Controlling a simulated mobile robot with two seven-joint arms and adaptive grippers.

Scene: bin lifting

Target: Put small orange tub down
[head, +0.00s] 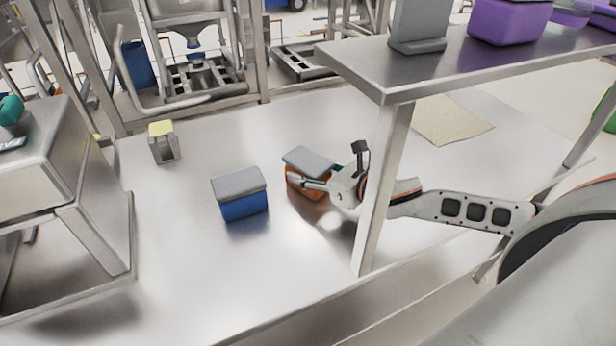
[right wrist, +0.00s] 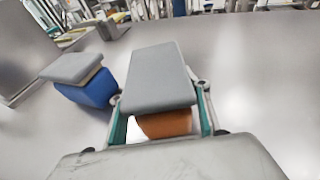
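The small orange tub (head: 308,188) has a grey lid and is over the steel table in the head view, right of the blue tub. It also shows in the right wrist view (right wrist: 165,124), upright under its wide lid. My right gripper (head: 318,184) has one finger on each side of the tub and looks shut on it. Its teal pads lie close along the tub's sides in the right wrist view (right wrist: 161,100). The tub's underside is hidden, so I cannot tell whether it touches the table. My left gripper is not in view.
A blue tub with a grey lid (head: 244,206) stands just left of the orange one. A shelf (head: 375,85) on a post (head: 383,200) rises beside my right arm. A small yellow-topped holder (head: 163,145) stands farther back. The table (head: 190,270) is clear in front.

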